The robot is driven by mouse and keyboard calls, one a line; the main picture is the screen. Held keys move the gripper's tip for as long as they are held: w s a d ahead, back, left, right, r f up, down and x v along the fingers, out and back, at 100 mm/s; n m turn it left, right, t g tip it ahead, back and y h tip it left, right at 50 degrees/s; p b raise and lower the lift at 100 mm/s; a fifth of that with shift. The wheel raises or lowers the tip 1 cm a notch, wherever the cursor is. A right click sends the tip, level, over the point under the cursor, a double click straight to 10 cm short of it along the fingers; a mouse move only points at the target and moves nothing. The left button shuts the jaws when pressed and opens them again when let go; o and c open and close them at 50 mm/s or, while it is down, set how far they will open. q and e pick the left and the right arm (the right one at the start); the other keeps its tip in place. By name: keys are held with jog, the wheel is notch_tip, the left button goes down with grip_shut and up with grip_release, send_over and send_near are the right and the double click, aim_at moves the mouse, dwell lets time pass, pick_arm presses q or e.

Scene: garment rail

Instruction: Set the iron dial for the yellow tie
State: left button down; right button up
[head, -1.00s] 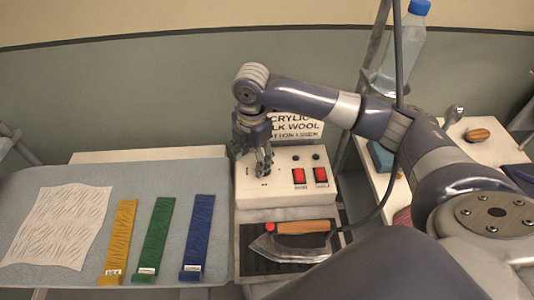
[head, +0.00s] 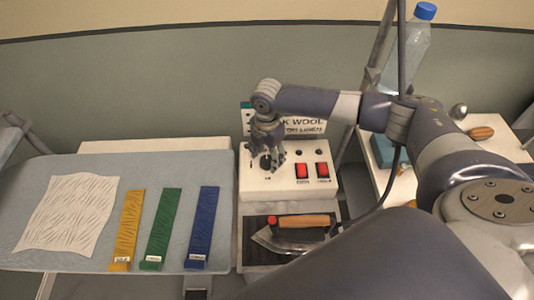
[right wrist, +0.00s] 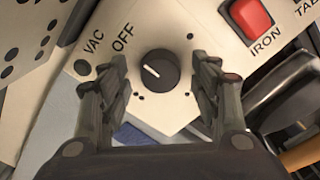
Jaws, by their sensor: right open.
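The yellow tie (head: 127,230) lies on the pale blue board at left; the small label at its lower end seems to read SILK. The iron dial (right wrist: 158,70) is a round black knob on a white control box (head: 283,185). Its white pointer line aims up-left, roughly toward the OFF mark in the right wrist view. My right gripper (head: 266,160) is open over the dial and partly hides it in the head view. In the right wrist view its fingers (right wrist: 161,75) stand apart on both sides of the dial, apparently not touching it. My left gripper is out of view.
Green (head: 162,228) and blue (head: 202,228) ties and a white cloth (head: 70,220) share the board. Red switches (head: 302,170) are right of the dial. An iron (head: 296,232) rests in front of the box. A lettered sign (head: 304,126) stands behind, partly hidden.

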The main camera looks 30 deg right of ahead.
jog(key=shift+f, duration=0.25)
jog(key=c, duration=1)
jog(key=shift+c, duration=0.2)
